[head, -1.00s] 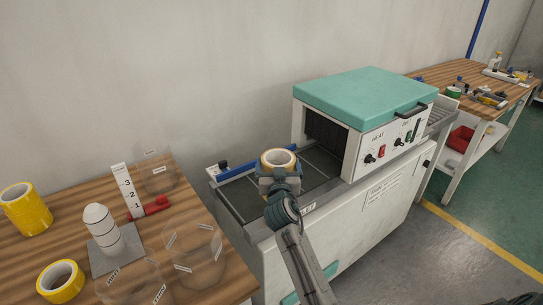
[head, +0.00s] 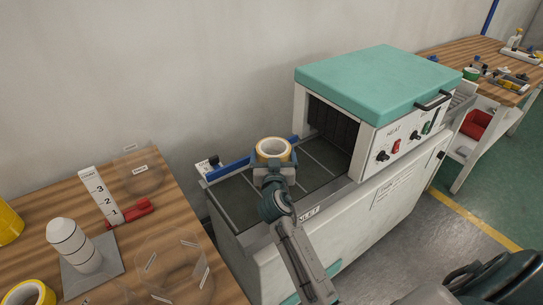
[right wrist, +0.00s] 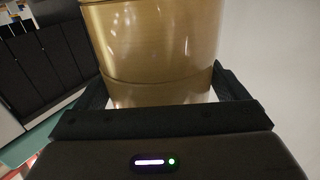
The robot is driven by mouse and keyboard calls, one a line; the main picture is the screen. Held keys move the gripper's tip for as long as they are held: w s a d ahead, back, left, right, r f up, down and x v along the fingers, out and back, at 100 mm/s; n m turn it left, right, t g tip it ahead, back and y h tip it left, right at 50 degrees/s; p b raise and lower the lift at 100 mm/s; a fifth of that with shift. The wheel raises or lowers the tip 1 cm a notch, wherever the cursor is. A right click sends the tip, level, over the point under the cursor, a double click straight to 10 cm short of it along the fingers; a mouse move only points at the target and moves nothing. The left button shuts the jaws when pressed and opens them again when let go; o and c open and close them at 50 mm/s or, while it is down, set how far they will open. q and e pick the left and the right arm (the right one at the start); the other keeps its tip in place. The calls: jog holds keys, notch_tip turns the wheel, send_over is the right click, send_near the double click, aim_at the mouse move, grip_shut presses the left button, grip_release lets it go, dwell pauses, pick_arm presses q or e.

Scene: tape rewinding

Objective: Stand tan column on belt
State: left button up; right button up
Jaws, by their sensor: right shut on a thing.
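The tan column (head: 274,148) shows its round top, with a yellow-tan rim and a pale hollow core, in the head view. My right gripper (head: 273,170) is shut around it and holds it upright over the belt (head: 238,203). In the right wrist view the glossy tan column (right wrist: 155,45) stands between the two dark fingers, with a seam around its side. Its underside is hidden, so I cannot tell whether it touches the belt. My left gripper is not in view.
The heat tunnel (head: 380,80) with a teal lid stands right of the belt, its dark curtained opening facing the column. A blue rail (head: 238,168) runs along the belt's back. The left table holds a white cone-topped column (head: 73,245), yellow tape rolls, clear containers and a numbered sign.

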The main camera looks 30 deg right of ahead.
jog(key=o, duration=1)
jog(key=shift+o, duration=0.2)
jog(key=shift+s+a+r, duration=0.15)
jog(key=shift+s, duration=0.1)
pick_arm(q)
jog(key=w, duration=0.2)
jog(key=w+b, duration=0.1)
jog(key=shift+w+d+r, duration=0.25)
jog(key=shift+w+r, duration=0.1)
pick_arm(e)
jog(key=v, duration=1.2)
